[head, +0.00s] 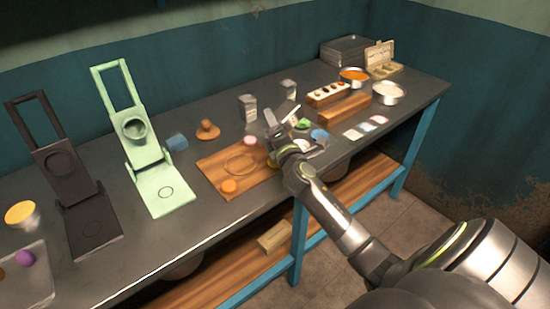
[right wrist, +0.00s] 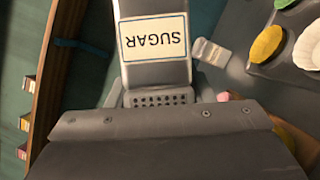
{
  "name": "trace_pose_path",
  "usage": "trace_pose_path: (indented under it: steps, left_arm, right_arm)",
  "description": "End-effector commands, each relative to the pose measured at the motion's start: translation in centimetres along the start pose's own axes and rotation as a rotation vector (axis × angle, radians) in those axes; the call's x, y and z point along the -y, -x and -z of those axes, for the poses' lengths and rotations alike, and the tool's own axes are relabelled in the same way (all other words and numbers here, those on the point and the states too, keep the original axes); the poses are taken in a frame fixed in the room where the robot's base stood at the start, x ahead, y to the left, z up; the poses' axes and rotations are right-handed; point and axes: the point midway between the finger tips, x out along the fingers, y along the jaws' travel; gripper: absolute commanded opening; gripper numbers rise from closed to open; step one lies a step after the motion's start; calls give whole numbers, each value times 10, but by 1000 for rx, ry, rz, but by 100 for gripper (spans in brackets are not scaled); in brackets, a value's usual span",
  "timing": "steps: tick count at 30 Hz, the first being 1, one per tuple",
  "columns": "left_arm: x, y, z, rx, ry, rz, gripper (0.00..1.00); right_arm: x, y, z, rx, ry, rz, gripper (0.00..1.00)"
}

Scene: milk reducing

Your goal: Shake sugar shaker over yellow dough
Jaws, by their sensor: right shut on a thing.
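My right gripper (head: 280,126) is over the right end of the wooden board (head: 217,172). It is shut on a metal shaker (right wrist: 155,68) labelled SUGAR, which shows in the right wrist view with its label upside down and its perforated end toward the gripper. In the head view I cannot make out the held shaker clearly. My left gripper is not in view.
Two metal shakers, one left (head: 248,107) and one right (head: 289,89), stand behind the board. A green press (head: 145,150) and a dark press (head: 80,195) stand left. Bowls, a wooden block (head: 345,108) and small cards stand right. The table's front edge is close to my arm.

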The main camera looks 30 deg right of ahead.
Motion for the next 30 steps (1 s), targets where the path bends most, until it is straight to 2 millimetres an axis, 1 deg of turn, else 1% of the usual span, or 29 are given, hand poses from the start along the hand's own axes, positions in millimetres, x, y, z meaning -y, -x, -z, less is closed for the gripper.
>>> trace_pose_path:
  steps: [1, 6, 8, 11, 18, 20, 23, 27, 30]
  left_arm:
    - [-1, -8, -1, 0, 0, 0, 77]
    - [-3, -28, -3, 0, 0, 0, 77]
    - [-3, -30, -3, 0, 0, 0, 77]
    - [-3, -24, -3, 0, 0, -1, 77]
    - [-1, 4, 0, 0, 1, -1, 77]
    - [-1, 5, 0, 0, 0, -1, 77]
    - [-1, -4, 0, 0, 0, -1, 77]
    - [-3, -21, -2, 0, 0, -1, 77]
    - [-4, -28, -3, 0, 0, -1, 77]
  right_arm:
    - [8, 2, 4, 0, 0, 0, 21]
    - [27, 5, 13, 0, 1, 0, 21]
    - [29, 6, 14, 0, 2, 0, 21]
    - [23, 5, 11, 0, 2, -1, 21]
    - [-1, 0, -1, 0, 1, -1, 21]
    - [-2, 0, -1, 0, 1, 0, 21]
    - [6, 1, 3, 0, 1, 0, 21]
    - [23, 5, 11, 0, 0, 0, 21]
    - [29, 6, 14, 0, 0, 0, 21]
